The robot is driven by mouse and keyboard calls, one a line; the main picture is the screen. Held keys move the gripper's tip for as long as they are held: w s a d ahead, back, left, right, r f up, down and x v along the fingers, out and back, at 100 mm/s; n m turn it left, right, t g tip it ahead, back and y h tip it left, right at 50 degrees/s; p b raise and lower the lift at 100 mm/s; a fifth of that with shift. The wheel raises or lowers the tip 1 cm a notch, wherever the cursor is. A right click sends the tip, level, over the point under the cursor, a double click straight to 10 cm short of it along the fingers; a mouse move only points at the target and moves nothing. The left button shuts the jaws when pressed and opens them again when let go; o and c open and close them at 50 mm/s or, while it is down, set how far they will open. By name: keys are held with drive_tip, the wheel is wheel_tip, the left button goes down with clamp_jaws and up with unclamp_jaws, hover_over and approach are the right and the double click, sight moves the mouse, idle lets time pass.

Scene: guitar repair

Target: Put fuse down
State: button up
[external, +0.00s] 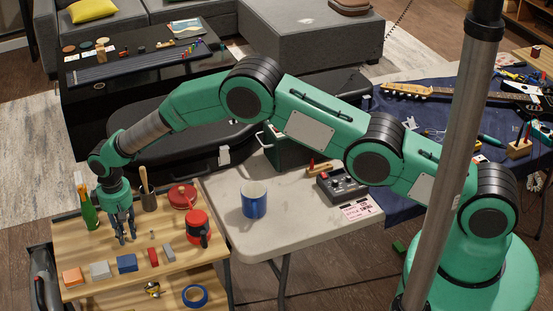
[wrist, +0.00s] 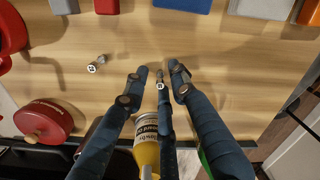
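A small grey fuse (wrist: 160,77) with a white, marked end shows between my fingertips in the wrist view. My gripper (wrist: 160,76) points down, low over the wooden tabletop (external: 185,246). The left and right fingers stand apart, with wood showing on both sides of the fuse. The middle finger is just behind the fuse, and I cannot tell whether it touches it. A second small fuse (wrist: 97,64) lies on the wood to the left; it also shows in the external view (external: 152,234).
A red round tin (wrist: 44,121), a red mug (external: 198,228) and a green bottle (external: 87,208) stand near my gripper. Several small blocks, including a blue one (external: 127,262), line the front edge. A blue mug (external: 253,199) is on the neighbouring table. Wood around the fingertips is clear.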

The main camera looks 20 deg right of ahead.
sight(125, 232)
wheel_tip(125, 232, up, 12)
drive_tip(key=shift+p, duration=0.45)
drive_tip(key=shift+f, duration=0.1)
idle(0.6)
idle(0.3)
